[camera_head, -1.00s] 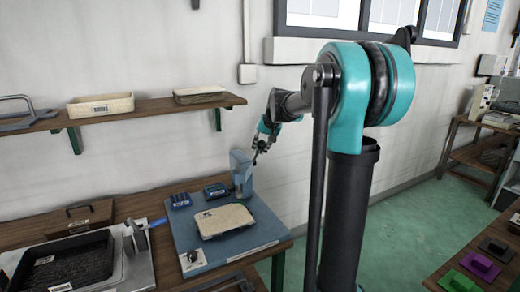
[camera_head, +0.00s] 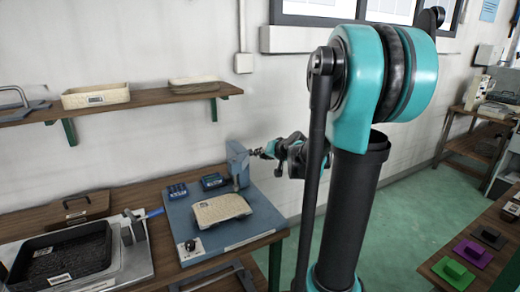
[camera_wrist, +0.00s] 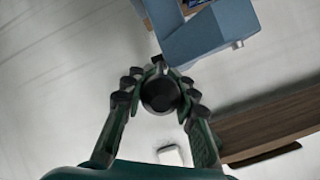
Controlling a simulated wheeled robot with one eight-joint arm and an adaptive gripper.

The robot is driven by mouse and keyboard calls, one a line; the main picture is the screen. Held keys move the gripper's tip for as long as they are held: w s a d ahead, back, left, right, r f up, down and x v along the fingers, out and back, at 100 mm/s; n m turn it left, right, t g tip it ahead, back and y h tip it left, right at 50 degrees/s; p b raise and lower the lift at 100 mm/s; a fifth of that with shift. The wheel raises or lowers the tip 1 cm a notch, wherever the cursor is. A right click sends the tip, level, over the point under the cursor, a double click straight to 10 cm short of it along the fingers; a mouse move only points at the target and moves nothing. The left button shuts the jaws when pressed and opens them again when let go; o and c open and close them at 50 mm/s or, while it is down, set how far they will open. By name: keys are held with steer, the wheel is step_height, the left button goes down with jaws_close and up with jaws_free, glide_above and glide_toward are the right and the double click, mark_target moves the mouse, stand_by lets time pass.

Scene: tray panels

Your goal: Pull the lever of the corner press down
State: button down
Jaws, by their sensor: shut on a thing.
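The corner press (camera_head: 236,158) is a blue-grey upright block at the back right corner of a blue board (camera_head: 255,222). Its lever (camera_head: 250,152) is small here and reaches from the press toward my gripper (camera_head: 261,152), just right of the press. In the wrist view, my gripper (camera_wrist: 160,80) is shut on a dark round knob (camera_wrist: 160,95), which appears to be the lever's end. The press body (camera_wrist: 208,33) fills the top right there. The lever's pivot and most of its shaft are hidden.
A black tray (camera_head: 62,255) stands on a grey plate at left. The wall shelf (camera_head: 107,105) holds shallow trays. Green floor (camera_head: 400,200) lies open at right.

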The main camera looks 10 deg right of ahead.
step_height(320, 180, down, 7)
steer(key=shift+s, duration=0.2)
stand_by(0.4)
steer(key=shift+d, duration=0.2)
stand_by(1.0)
steer(key=c, duration=1.2)
jaws_free()
steer(key=v, duration=1.2)
steer(key=shift+a+r, duration=0.1)
